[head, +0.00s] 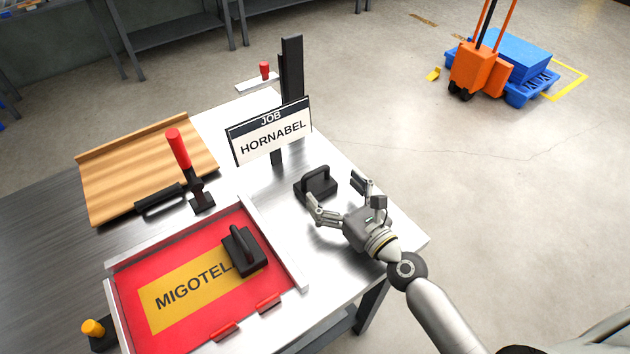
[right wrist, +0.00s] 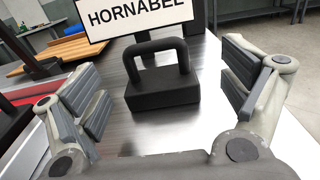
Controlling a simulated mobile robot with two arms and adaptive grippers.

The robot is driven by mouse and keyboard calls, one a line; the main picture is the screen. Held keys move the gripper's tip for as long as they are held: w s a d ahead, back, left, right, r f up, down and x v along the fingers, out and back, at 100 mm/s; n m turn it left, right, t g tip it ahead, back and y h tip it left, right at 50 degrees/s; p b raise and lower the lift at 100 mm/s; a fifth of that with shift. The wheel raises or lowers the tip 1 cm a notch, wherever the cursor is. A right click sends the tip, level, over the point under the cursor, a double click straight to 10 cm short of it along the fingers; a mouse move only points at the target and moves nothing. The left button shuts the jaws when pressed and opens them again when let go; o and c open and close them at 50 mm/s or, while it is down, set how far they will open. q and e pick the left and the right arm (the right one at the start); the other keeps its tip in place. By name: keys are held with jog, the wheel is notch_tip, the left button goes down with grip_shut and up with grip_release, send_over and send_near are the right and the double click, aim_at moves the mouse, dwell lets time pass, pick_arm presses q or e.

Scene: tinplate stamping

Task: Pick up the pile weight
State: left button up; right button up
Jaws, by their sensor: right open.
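A black weight with a loop handle (head: 316,187) stands upright on the bare metal table top. My right gripper (head: 338,196) is open just in front of it, one finger to each side, apart from it. In the right wrist view this weight (right wrist: 162,88) stands centred between my open fingers, its handle on top. A second black weight with a handle (head: 243,252) lies on the red sheet marked MIGOTEL (head: 190,318), inside the metal frame. My left gripper is not in view.
A sign reading HORNABEL (head: 272,138) stands close behind the nearer weight. A red-handled lever (head: 179,150) and a wooden board (head: 140,165) are to the left. The table's right edge is close to my right gripper. An orange pallet jack (head: 478,68) stands on the floor beyond.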

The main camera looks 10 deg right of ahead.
aim_at(316, 173)
jog(key=shift+x, duration=0.85)
jog(key=shift+a+p+x, duration=0.15)
jog(key=shift+p+x, duration=0.05)
jog(key=shift+x, duration=0.9)
jog(key=shift+a+p+x, duration=0.15)
jog(key=shift+p+x, duration=0.05)
jog(key=shift+x, duration=0.95)
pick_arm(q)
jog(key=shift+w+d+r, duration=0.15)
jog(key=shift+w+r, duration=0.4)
pick_arm(e)
jog(key=shift+s+f, duration=0.15)
jog(key=c, duration=2)
jog(key=shift+d+r, duration=0.1)
jog(key=shift+r, duration=0.1)
grip_shut()
